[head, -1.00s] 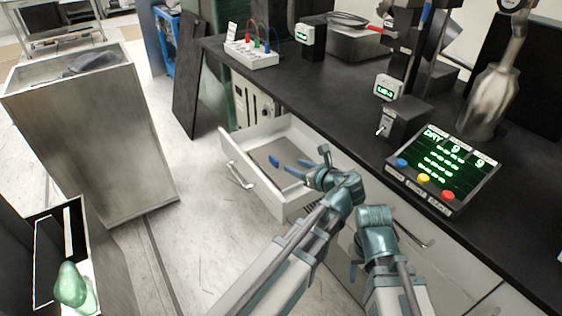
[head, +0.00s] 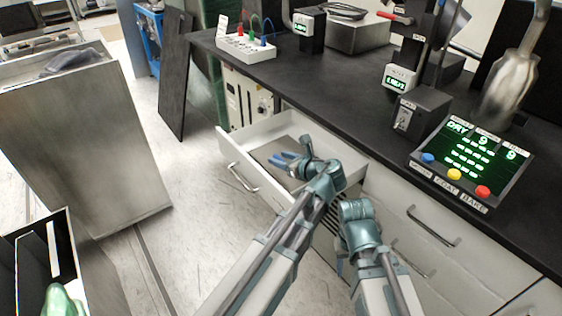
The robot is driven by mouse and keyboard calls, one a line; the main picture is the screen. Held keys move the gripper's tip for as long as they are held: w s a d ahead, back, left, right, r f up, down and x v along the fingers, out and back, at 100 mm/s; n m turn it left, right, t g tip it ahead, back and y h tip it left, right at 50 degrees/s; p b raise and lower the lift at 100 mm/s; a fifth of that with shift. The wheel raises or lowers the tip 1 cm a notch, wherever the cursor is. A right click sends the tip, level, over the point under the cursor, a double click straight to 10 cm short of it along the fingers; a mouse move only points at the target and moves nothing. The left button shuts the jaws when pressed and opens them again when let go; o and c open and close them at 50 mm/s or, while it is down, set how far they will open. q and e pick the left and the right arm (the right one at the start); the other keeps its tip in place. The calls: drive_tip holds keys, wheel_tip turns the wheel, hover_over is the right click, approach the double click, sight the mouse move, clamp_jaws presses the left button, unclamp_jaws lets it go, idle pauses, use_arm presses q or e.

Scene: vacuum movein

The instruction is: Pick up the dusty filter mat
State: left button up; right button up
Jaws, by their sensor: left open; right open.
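A flat grey-brown sheet (head: 267,152), which looks like the filter mat, lies in the open white drawer (head: 237,147). My gripper and forearm hide part of it, and I cannot make out dust. My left gripper (head: 291,153) is open and empty over the drawer, its blue fingers above the sheet; I cannot tell whether they touch it. My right gripper (head: 341,266) hangs low in front of the cabinet, right of the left arm. It is open, mostly hidden behind its own wrist.
The black worktop (head: 340,88) holds a control panel (head: 470,158) with coloured buttons and a white socket box (head: 246,46). A tall grey bin (head: 85,150) stands left. A dark box with a green object (head: 62,302) is at lower left. The floor between is clear.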

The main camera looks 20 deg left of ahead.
use_arm(q)
drive_tip(key=shift+w+a+f, duration=0.25)
drive_tip(key=shift+w+a, duration=0.1)
drive_tip(key=shift+d+r, duration=0.1)
drive_tip(key=shift+c, duration=0.6)
clamp_jaws()
use_arm(e)
drive_tip(key=shift+w+a+f, duration=0.1)
drive_tip(key=shift+a+f, duration=0.1)
drive_tip(key=shift+a, duration=0.1)
use_arm(q)
drive_tip(key=shift+r, duration=0.1)
use_arm(e)
drive_tip(key=shift+r, duration=0.15)
use_arm(q)
wheel_tip(320, 180, up, 10)
drive_tip(key=p, duration=1)
use_arm(e)
wheel_tip(320, 180, up, 10)
